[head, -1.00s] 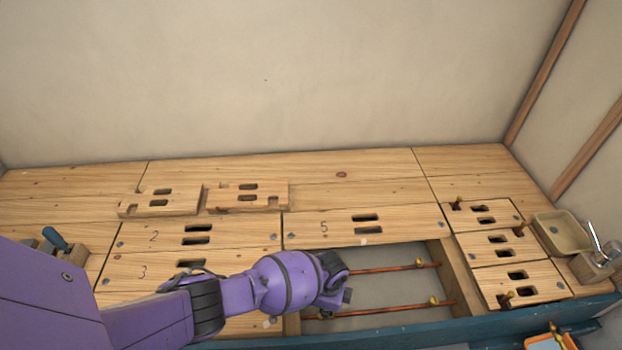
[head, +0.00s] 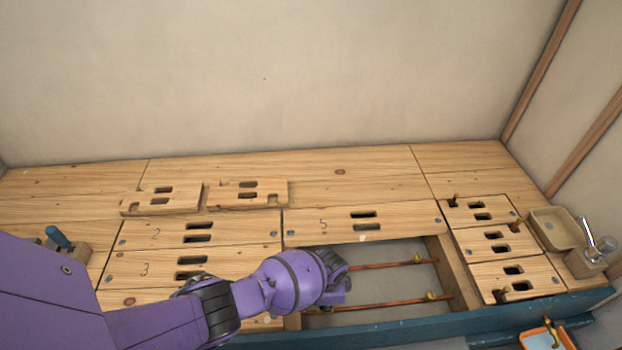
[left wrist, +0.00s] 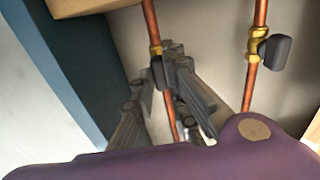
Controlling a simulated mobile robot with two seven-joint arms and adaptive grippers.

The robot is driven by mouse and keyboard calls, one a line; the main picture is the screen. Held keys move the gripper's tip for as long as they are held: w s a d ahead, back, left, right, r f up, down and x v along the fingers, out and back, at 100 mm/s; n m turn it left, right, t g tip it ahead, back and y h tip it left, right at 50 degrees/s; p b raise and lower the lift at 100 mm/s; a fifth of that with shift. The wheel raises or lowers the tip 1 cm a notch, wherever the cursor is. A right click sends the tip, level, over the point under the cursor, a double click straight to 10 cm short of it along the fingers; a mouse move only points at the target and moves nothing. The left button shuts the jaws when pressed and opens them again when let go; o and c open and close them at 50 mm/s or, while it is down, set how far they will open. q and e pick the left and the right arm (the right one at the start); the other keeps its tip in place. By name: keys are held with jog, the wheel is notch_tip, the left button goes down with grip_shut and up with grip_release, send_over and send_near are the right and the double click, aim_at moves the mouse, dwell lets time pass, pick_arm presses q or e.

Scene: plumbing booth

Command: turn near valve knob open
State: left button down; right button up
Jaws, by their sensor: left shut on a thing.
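Two copper pipes run through the open floor bay: the near pipe (head: 385,305) and the far pipe (head: 385,264). In the left wrist view the near valve (left wrist: 157,50) is brass, with a dark knob (left wrist: 157,70) partly hidden by my fingers. My left gripper (left wrist: 160,82) is shut on this near knob, a finger to either side. In the head view my left gripper (head: 340,288) hangs over the left end of the bay, and my wrist hides the knob there. The far valve (left wrist: 256,45) has a black knob (left wrist: 276,50), apart from my fingers. My right gripper is not seen.
Wooden floor panels (head: 380,223) with slots surround the bay. A blue front beam (head: 420,325) borders it. At right stand a tan tray (head: 555,230) and a wooden block with a shiny tool (head: 590,258). A blue-handled tool (head: 60,238) lies at left.

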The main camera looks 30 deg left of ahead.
pick_arm(q)
jog(key=shift+w, duration=0.1)
jog(key=c, duration=1.7)
grip_release()
jog(key=shift+c, duration=0.2)
jog(key=shift+r, duration=0.1)
jog(key=shift+w, duration=0.1)
notch_tip(320, 180, up, 12)
jog(key=shift+s, duration=0.2)
